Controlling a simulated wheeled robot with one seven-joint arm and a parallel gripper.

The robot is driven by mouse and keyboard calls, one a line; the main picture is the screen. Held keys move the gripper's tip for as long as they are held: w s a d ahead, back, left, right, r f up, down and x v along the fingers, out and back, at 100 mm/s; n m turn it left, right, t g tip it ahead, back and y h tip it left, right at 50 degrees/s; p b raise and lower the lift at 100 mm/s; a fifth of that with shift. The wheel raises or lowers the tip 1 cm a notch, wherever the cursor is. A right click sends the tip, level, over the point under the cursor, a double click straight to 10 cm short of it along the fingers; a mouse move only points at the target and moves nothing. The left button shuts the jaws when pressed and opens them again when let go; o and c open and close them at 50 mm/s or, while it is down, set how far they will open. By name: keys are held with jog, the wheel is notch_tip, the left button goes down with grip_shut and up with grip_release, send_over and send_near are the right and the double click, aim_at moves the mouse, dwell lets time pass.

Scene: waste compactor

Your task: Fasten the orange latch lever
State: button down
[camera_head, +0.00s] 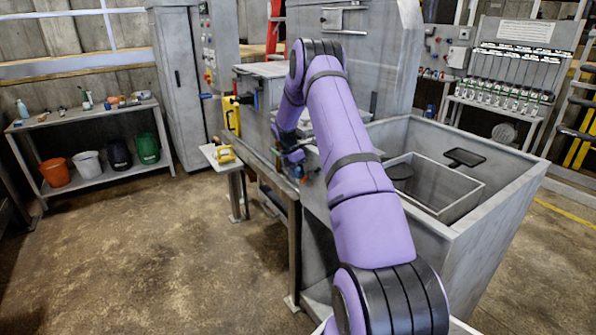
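My purple arm reaches forward over the grey machine (262,125), and its far end bends down at the machine's front side. My gripper (293,158) is small and dark here, close to that front face. A small orange piece (297,171) shows just below the gripper; it may be part of the orange latch lever, but it is too small to be sure. I cannot tell whether the gripper touches it. The gripper's fingers are not clear, so its opening cannot be read. My arm hides part of the machine behind it.
A yellow part (232,116) sits on the machine's left end. A small side table (232,160) with a yellow-handled item stands left of it. A grey open bin (490,215) lies to the right. A workbench (88,116) with several buckets stands at left. The floor at left is clear.

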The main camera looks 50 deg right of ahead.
jog(key=shift+s+f, duration=0.1)
jog(key=shift+f, duration=0.25)
jog(key=shift+r, duration=0.1)
dwell(0.5)
jog(key=v, duration=1)
jog(key=shift+r, duration=0.25)
jog(key=shift+a, duration=0.15)
